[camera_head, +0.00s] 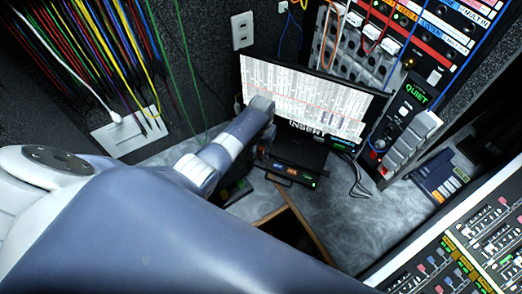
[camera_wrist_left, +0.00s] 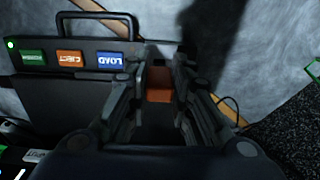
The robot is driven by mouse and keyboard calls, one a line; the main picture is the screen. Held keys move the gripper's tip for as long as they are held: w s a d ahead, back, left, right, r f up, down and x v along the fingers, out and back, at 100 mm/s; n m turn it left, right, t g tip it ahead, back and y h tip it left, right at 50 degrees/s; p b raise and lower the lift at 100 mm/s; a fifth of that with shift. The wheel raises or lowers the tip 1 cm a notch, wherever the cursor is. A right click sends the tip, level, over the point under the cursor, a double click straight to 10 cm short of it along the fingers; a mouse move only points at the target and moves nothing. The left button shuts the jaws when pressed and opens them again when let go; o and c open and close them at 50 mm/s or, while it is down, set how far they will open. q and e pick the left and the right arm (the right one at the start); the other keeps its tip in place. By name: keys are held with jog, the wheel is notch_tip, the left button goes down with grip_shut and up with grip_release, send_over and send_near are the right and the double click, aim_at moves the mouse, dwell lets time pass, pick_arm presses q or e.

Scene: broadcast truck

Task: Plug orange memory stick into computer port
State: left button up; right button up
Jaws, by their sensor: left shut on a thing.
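My left gripper (camera_wrist_left: 163,85) is shut on the orange memory stick (camera_wrist_left: 160,95), a small orange patch between its fingers in the left wrist view. The rest of the stick is hidden by the fingers. Beside them at left is a dark box with a handle and green, orange and blue buttons (camera_wrist_left: 68,57). In the head view my left arm reaches to the desk just left of the monitor (camera_head: 310,95); its wrist hides most of the gripper. The black unit (camera_head: 292,172) stands under the monitor. I cannot make out the computer port. My right gripper is not in view.
A tilted control panel (camera_head: 410,120) stands right of the monitor, with a keypad box (camera_head: 438,178) beyond it. A mixing console (camera_head: 470,245) fills the lower right. Coloured cables (camera_head: 95,45) hang at upper left. Grey desk top (camera_head: 350,225) is clear at centre right.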

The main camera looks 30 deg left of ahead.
aim_at(261, 150)
pick_arm(q)
jog(key=shift+f+b, duration=1.05)
jog(key=shift+f, duration=0.3)
jog(key=o, duration=0.9)
jog(key=shift+c, duration=0.2)
jog(key=shift+r, duration=0.15)
notch_tip(261, 150, up, 12)
jog(key=shift+f, duration=0.1)
